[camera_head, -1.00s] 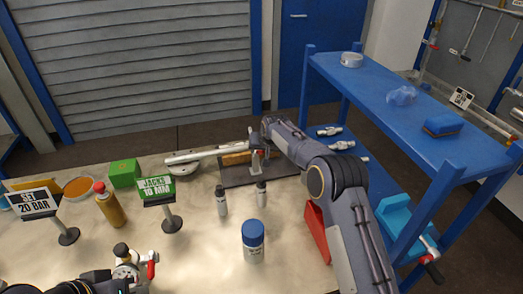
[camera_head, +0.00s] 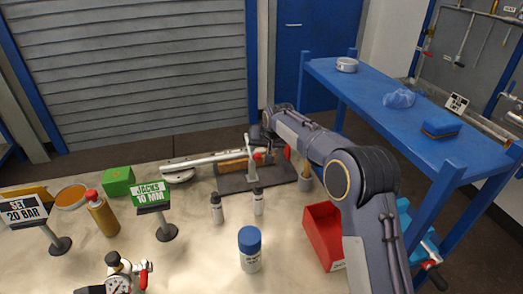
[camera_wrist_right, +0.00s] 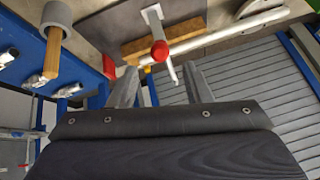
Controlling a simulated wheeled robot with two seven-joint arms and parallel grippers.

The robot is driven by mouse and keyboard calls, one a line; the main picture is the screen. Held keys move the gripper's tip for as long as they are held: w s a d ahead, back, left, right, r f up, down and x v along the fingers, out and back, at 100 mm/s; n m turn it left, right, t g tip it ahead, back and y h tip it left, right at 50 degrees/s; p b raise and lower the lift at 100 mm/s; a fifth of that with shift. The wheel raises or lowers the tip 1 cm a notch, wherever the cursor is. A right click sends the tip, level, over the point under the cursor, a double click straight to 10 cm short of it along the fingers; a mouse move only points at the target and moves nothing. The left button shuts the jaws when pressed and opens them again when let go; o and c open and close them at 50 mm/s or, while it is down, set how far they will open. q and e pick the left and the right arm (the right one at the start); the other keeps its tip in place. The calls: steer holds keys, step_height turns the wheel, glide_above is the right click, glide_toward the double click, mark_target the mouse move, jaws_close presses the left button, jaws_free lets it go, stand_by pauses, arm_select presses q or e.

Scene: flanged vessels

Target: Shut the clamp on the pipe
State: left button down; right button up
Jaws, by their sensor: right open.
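The pale pipe (camera_head: 205,158) lies along the back of the bench, over a dark plate (camera_head: 240,181) with a wooden block (camera_head: 232,166). The clamp (camera_head: 251,166) stands at the pipe's right part, a light metal piece with a red tip. In the right wrist view its red knob (camera_wrist_right: 160,50) shows in front of the pipe (camera_wrist_right: 215,38). Whether the clamp is open or shut is unclear. My right gripper (camera_wrist_right: 160,86) is open and empty, its fingers apart just short of the knob. In the head view it (camera_head: 268,135) is above and behind the clamp. My left gripper is out of view.
A grey cylinder with a wooden handle (camera_head: 306,184) and a red bin (camera_head: 323,232) stand right of the plate. Small bottles (camera_head: 217,208) and a blue-capped jar (camera_head: 250,248) stand in front. A blue shelf (camera_head: 375,95) rises at the right. Signs and a gauge pump (camera_head: 120,280) are left.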

steer(key=shift+c, duration=0.3)
steer(key=shift+d+f, duration=0.1)
steer(key=shift+f, duration=0.1)
steer(key=shift+c, duration=1.1)
steer(key=d+f+m+b, duration=0.1)
steer(key=f, duration=0.1)
steer(key=s+d+f+m+y+b, duration=0.1)
steer(key=f+m+b, duration=0.1)
steer(key=s+d+f+m+y+b, duration=0.1)
steer(key=f+m+b, duration=0.1)
steer(key=shift+s+t, duration=0.2)
steer(key=shift+t, duration=0.1)
jaws_close()
step_height(320, 180, down, 6)
steer(key=s+m+t+y+b, duration=0.2)
steer(key=m+b, duration=0.4)
steer(key=m, duration=0.1)
steer(key=s+d+m+t+b, duration=0.2)
steer(key=s+m+t+b, duration=0.55)
steer(key=m, duration=0.95)
steer(key=w+a+r, duration=0.1)
steer(key=w+a, duration=0.1)
steer(key=w, duration=0.4)
steer(key=w+a+r, duration=0.2)
steer(key=w, duration=0.5)
steer(key=shift+a+y, duration=0.3)
steer(key=shift+a, duration=0.1)
